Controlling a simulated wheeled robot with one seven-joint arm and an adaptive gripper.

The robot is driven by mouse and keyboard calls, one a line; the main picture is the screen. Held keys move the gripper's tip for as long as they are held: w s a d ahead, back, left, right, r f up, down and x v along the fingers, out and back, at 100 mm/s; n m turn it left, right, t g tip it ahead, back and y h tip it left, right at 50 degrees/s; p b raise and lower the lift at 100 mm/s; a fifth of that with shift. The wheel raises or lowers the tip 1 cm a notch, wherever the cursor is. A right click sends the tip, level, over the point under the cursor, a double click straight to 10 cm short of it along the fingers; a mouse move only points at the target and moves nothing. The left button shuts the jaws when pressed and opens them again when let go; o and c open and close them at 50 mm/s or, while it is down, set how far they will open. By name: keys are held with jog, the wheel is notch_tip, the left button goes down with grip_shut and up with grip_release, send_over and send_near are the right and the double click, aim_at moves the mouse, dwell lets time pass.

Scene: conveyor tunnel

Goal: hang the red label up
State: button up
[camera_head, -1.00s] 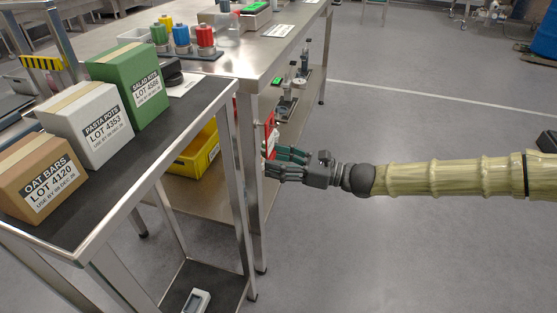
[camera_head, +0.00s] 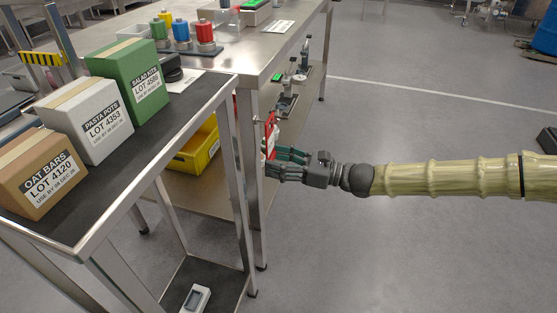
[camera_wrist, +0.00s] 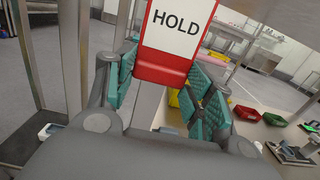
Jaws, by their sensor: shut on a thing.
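The red label (camera_head: 270,134) is a red-bordered card with a white face reading "HOLD" in the wrist view (camera_wrist: 176,28). In the head view it stands upright, nearly edge-on, beside the leg and side edge of the steel table (camera_head: 262,52). My gripper (camera_head: 272,160) is shut on the lower part of the label. In the wrist view its green-padded fingers (camera_wrist: 160,85) sit on either side of the card's lower red edge. I cannot tell whether the label's top touches anything; the place it might hang from is hidden.
A steel trolley (camera_head: 190,110) with brown, white and green boxes stands at left. A yellow bin (camera_head: 200,148) sits on the table's lower shelf. A red bin (camera_wrist: 248,113) shows in the wrist view.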

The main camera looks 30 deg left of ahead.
jog(key=o, duration=1.5)
jog(key=shift+d, duration=0.1)
jog(key=v, duration=1.1)
jog(key=shift+w+d+f, duration=0.15)
jog(key=shift+w+d, duration=0.05)
jog(key=shift+d, duration=0.15)
